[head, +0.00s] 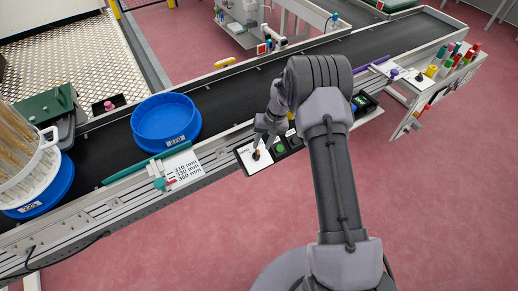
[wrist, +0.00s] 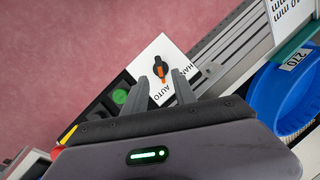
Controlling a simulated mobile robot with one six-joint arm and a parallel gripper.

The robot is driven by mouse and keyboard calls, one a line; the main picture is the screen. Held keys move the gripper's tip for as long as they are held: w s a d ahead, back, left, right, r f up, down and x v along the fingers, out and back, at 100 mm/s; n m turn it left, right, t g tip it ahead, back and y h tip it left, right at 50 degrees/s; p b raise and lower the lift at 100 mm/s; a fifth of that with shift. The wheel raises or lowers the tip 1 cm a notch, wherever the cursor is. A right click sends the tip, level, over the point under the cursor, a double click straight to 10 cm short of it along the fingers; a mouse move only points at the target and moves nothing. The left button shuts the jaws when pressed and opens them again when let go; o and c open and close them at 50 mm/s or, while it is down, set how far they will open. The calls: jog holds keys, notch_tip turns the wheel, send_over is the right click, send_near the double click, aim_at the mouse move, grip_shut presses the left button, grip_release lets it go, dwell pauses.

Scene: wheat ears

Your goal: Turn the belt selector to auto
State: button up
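The belt selector (wrist: 158,64) is a black knob with an orange mark on a white plate (wrist: 146,58). The plate carries the words AUTO and HAND. The orange mark points down in the wrist view, towards the lettered edge; I cannot tell exactly which word it is set to. In the head view the selector (head: 256,154) sits on the panel at the belt's near edge. My gripper (wrist: 160,80) is open, its two fingers apart with the knob at or just beyond the gap between the tips. I cannot tell whether they touch it. My gripper (head: 264,135) partly covers the panel in the head view.
A green button (wrist: 119,96) lies beside the selector plate. A blue tub (head: 166,122) stands on the black belt (head: 105,150), and a sieve of wheat ears (head: 25,165) is at far left. A card with mm sizes (head: 184,168) lies left of the panel. The red floor in front is clear.

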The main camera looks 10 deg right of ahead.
jog(key=p+v, duration=0.2)
jog(key=v, duration=0.8)
jog(key=shift+r, duration=0.4)
jog(key=shift+s+r, duration=0.1)
jog(key=s+a+r+t+b, duration=0.1)
jog(key=s+a+r, duration=0.1)
jog(key=s+r, duration=0.35)
jog(key=s+a+r+m+t, duration=0.1)
jog(key=s+r, duration=0.1)
jog(key=r, duration=0.7)
jog(key=s+a+r+b, duration=0.1)
jog(key=s+a+r, duration=0.1)
jog(key=s+r, duration=0.35)
jog(key=s+a+r+t, duration=0.1)
jog(key=s+r, duration=0.1)
jog(key=s, duration=0.7)
jog(key=s+a+r+m+t+h+b, duration=0.1)
jog(key=s+a+r+t, duration=0.1)
jog(key=s, duration=0.8)
jog(key=shift+s+a+m, duration=0.25)
jog(key=shift+m, duration=0.05)
